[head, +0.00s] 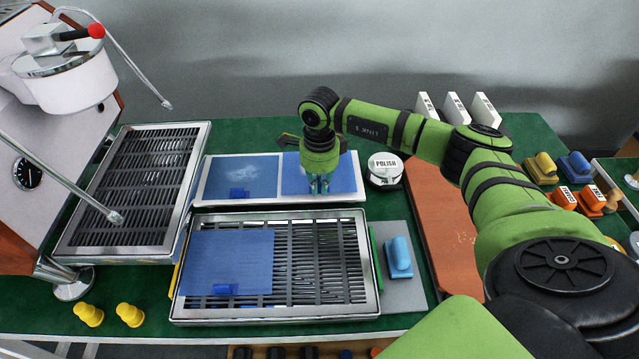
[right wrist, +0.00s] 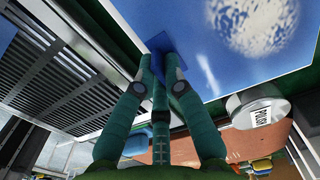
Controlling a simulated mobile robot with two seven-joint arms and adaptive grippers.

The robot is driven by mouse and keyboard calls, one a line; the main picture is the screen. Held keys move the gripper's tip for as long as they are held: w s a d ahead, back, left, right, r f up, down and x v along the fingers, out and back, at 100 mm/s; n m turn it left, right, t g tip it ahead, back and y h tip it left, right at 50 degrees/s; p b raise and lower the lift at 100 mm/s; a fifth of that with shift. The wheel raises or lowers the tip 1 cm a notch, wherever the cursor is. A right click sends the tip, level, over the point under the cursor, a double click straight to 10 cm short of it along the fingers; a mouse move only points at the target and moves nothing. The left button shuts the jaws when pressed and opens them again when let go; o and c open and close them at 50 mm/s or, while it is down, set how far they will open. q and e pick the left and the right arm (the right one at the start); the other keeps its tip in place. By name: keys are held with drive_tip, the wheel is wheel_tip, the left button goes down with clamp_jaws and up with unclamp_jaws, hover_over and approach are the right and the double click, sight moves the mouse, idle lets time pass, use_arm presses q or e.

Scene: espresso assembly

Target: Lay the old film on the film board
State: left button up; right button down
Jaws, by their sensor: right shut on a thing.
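The white film board (head: 222,202) lies behind the front slatted tray. Its left half bears a blue film (head: 255,172) with a pale smudge and a small blue tab. A second blue film (head: 345,177) is over the right half, roughly flat; I cannot tell whether it touches the board. My right gripper (head: 320,188) points down at this film's front edge, shut on its blue tab. In the right wrist view the gripper fingers (right wrist: 160,68) close on the tab (right wrist: 160,42), beside a blue surface with a pale round patch (right wrist: 250,30). My left gripper is out of view.
A polish tin (head: 384,172) stands just right of the board. Another blue film (head: 215,258) with a tab lies on the front slatted tray (head: 275,314). A second slatted tray (head: 80,246) is at left. A blue block (head: 399,255) rests on a grey mat at right.

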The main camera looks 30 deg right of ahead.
drive_tip(key=shift+f+b, duration=0.5)
drive_tip(key=shift+b, duration=0.05)
idle(0.9)
drive_tip(key=c, duration=0.9)
unclamp_jaws()
drive_tip(key=shift+r+p, duration=2.3)
drive_tip(key=shift+r, duration=1.2)
